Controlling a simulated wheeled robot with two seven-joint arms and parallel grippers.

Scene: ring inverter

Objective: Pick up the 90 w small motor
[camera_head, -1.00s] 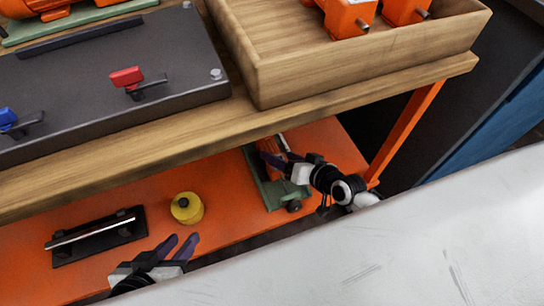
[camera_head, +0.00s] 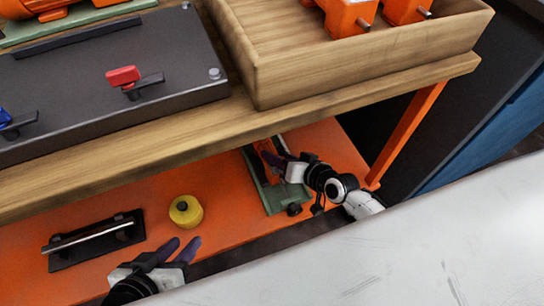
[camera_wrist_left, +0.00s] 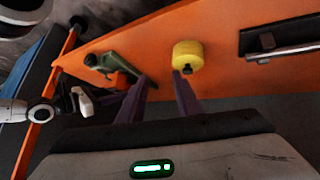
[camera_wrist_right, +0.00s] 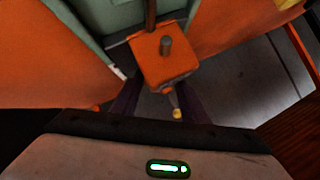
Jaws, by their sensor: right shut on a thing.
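The small orange motor (camera_wrist_right: 165,62) with a grey shaft sits between the fingers of my right gripper (camera_wrist_right: 160,100) in the right wrist view. My right gripper is shut on it. In the head view, my right gripper (camera_head: 277,160) is at the green base (camera_head: 268,190) on the orange lower shelf, and its fingers hide part of the motor. I cannot tell whether the motor touches the base. The power label cannot be read. My left gripper (camera_head: 180,250) is open and empty near the shelf's front edge; its parted fingers also show in the left wrist view (camera_wrist_left: 158,95).
A yellow cylinder (camera_head: 186,211) and a black plate with a metal bar (camera_head: 95,240) stand on the lower shelf (camera_head: 225,215). The wooden upper top (camera_head: 160,140) overhangs it. A wooden tray (camera_head: 350,78) holds orange motors (camera_head: 348,15). An orange leg (camera_head: 408,130) stands at right.

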